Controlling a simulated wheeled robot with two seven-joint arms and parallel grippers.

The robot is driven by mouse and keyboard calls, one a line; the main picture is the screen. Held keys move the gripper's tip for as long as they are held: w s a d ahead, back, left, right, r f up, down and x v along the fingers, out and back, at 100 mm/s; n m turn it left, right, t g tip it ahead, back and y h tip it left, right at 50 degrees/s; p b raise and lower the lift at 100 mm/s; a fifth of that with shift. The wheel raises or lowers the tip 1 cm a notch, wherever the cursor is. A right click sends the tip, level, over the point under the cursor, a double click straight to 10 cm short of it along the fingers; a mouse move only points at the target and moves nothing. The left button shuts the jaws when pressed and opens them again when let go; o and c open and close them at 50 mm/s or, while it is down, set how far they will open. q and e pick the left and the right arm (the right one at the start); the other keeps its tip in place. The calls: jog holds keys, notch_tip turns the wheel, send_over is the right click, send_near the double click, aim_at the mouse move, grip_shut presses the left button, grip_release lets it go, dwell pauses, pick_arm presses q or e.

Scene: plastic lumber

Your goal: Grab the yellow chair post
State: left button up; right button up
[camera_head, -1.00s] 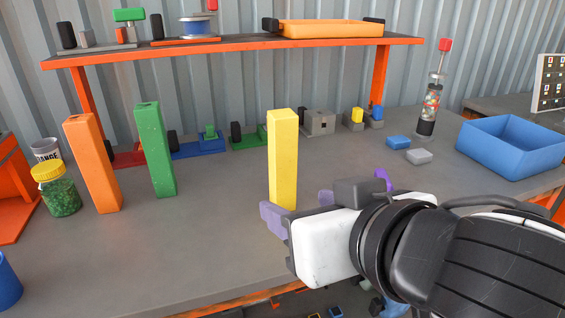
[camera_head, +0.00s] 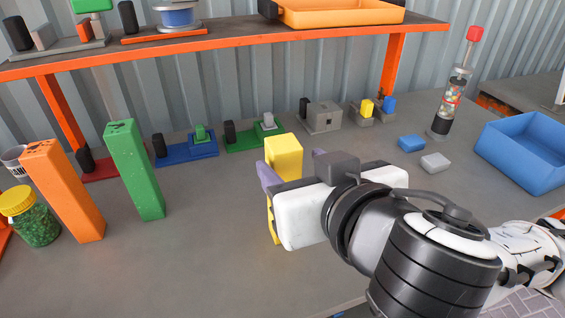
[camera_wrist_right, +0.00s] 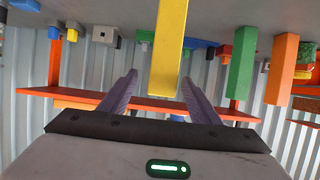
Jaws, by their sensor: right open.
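The yellow chair post (camera_head: 284,157) stands upright on the grey table in the head view, its lower part mostly hidden behind my right gripper. My right gripper (camera_head: 293,167) is open, with one purple finger on each side of the post. In the right wrist view, which is upside down, the yellow post (camera_wrist_right: 168,48) comes between the two spread fingers (camera_wrist_right: 158,78). Neither finger clearly touches it. My left gripper is not in view.
A green post (camera_head: 135,170) and an orange post (camera_head: 62,190) stand to the left, beside a yellow-lidded jar (camera_head: 35,222). An orange-edged shelf (camera_head: 220,47) runs behind. A blue bin (camera_head: 525,150) is at the right. The front left table is clear.

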jog(key=shift+b+x, duration=0.55)
jog(key=shift+x, duration=0.55)
jog(key=x, duration=0.5)
jog(key=shift+w+a+r, duration=0.15)
jog(key=shift+w+a, duration=0.15)
jog(key=shift+w, duration=0.05)
jog(key=shift+r, duration=0.1)
grip_shut()
